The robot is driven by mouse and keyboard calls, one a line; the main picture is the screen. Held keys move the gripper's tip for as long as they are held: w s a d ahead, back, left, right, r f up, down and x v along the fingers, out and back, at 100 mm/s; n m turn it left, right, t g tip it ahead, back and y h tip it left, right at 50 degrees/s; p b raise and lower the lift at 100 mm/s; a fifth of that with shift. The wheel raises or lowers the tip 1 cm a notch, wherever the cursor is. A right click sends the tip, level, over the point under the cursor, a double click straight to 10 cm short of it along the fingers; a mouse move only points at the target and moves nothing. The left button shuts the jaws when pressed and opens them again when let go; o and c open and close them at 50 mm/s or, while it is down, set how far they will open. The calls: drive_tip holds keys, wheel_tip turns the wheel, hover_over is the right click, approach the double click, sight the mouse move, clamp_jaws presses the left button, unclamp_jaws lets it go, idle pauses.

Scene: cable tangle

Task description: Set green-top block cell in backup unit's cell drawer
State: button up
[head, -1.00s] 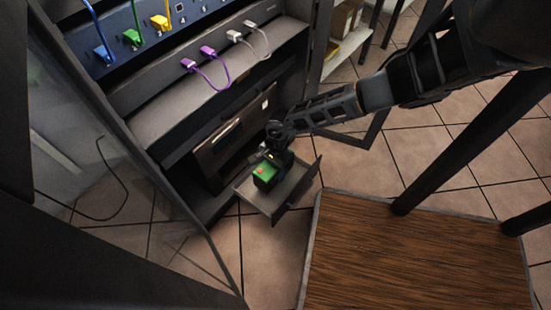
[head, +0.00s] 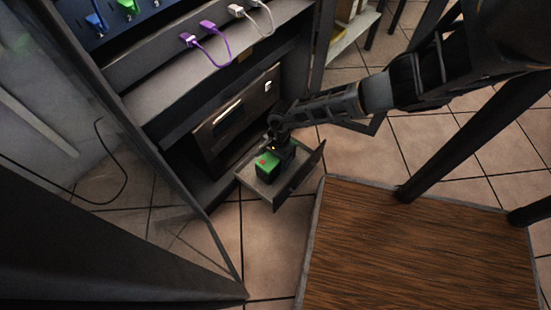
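The green-top block cell (head: 268,162) is a dark block with a green top and a small red mark. It is at the open cell drawer (head: 262,191), which sticks out low from the backup unit (head: 240,112). The cell appears upright within the drawer's outline; whether it rests on the drawer floor cannot be told. My gripper (head: 279,150) points down at the cell's back right side. Its fingers are dark and partly hidden, so their opening and any contact with the cell are unclear.
A rack shelf with purple plugs (head: 208,27) and white plugs (head: 237,11) is above the unit. A glass door (head: 110,150) stands open at left. A wooden tabletop (head: 415,245) lies right of the drawer. Tiled floor is clear beyond.

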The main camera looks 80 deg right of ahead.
drive_tip(key=o, duration=0.4)
drive_tip(key=shift+r, duration=0.1)
drive_tip(key=r+p, duration=0.2)
drive_tip(key=r, duration=0.2)
drive_tip(key=d+r+p, duration=0.1)
drive_tip(key=r+p, duration=0.1)
drive_tip(key=r, duration=0.2)
drive_tip(key=r+p, duration=0.2)
drive_tip(key=r, duration=0.2)
drive_tip(key=shift+s+d, duration=0.3)
drive_tip(key=shift+s, duration=0.1)
